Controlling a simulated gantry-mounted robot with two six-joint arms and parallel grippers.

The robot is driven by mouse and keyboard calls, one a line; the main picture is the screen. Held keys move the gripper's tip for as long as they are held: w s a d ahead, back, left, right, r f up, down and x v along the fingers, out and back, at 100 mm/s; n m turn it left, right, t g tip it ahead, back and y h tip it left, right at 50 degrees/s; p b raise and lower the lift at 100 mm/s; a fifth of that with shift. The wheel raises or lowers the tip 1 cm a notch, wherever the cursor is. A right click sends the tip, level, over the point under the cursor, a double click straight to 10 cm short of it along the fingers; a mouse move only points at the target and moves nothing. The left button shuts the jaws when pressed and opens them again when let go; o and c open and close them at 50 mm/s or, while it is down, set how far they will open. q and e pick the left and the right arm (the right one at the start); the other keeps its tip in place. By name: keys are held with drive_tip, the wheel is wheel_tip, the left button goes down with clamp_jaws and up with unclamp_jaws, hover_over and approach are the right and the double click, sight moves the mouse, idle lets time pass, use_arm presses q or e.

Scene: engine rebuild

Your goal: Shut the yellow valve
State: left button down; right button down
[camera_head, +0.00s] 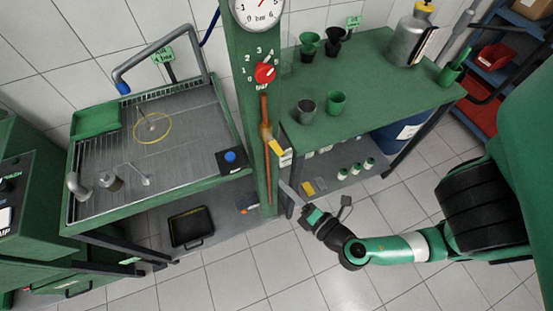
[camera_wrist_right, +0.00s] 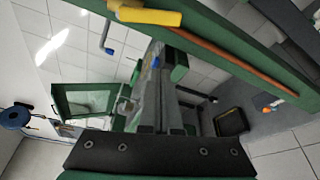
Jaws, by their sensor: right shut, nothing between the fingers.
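The yellow valve handle (camera_head: 276,147) sits on a brass body on the copper pipe (camera_head: 268,180), which runs down the green post. The handle slants away from the pipe, down and to the right. It also shows at the top edge of the right wrist view (camera_wrist_right: 148,17). My right gripper (camera_head: 286,189) is below the handle, beside the post's lower part, and apart from the handle. Its fingers (camera_wrist_right: 160,70) are shut and empty in the wrist view. My left gripper is not in view.
A red knob (camera_head: 265,73) and a gauge (camera_head: 258,10) are on the post above the valve. A green bench (camera_head: 390,85) with cups stands right of it. A grey wash tray (camera_head: 190,160) stands left. Open tiled floor lies in front.

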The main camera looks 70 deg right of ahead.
sight(274, 144)
drive_tip(key=w+d+p, duration=0.3)
drive_tip(key=w+d, duration=0.2)
drive_tip(key=d, duration=0.2)
drive_tip(key=shift+w+d+r, duration=0.15)
drive_tip(key=shift+w+d, duration=0.05)
drive_tip(key=shift+d, duration=0.15)
idle(0.4)
